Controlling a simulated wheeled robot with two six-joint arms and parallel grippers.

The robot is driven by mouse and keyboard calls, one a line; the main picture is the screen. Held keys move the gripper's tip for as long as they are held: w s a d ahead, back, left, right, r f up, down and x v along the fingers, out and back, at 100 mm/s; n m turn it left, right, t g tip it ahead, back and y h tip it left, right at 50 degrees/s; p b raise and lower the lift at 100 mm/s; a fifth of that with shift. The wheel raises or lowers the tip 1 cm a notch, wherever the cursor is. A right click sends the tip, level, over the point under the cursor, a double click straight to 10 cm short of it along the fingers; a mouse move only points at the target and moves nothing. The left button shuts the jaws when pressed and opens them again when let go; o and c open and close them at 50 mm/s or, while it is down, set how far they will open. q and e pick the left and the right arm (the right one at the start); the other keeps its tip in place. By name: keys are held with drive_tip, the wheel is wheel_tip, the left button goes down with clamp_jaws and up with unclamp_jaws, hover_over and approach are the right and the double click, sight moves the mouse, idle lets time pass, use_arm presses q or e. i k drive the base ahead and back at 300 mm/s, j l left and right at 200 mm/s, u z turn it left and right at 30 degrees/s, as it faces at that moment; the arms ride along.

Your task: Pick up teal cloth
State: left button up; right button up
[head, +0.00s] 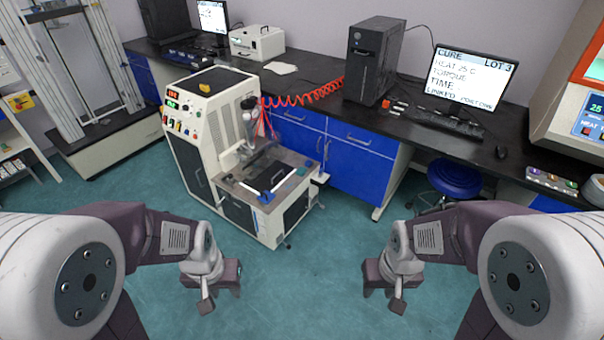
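I cannot make out a teal cloth in the head view; the floor (310,295) is teal, but no separate cloth shows on it. A pale, flat, irregular piece (281,68) lies on the dark bench, and I cannot tell what it is. My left gripper (222,287) hangs over the floor at the lower left of centre. My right gripper (382,287) hangs at the lower right of centre. Both are clear of the furniture and nothing shows in them. Their fingers are too small and turned to tell the opening.
A white machine (208,120) with a low work deck stands ahead, a coiled red hose (305,95) behind it. The dark bench (330,112) runs across the back with computers. A blue stool (455,178) is at right. Floor between my arms is free.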

sight(301, 171)
drive_tip(key=i+l+u, duration=0.35)
drive_tip(key=i+l, duration=0.45)
drive_tip(key=i+l+u, duration=0.25)
drive_tip(key=i+l, duration=0.2)
drive_tip(key=i+l+u, duration=0.25)
drive_tip(key=i+l, duration=0.35)
drive_tip(key=i+l+u, duration=0.25)
drive_tip(key=i+l, duration=0.25)
drive_tip(key=l, duration=0.2)
drive_tip(key=i+l+u, duration=0.15)
drive_tip(key=i+l, duration=0.05)
drive_tip(key=i, duration=0.1)
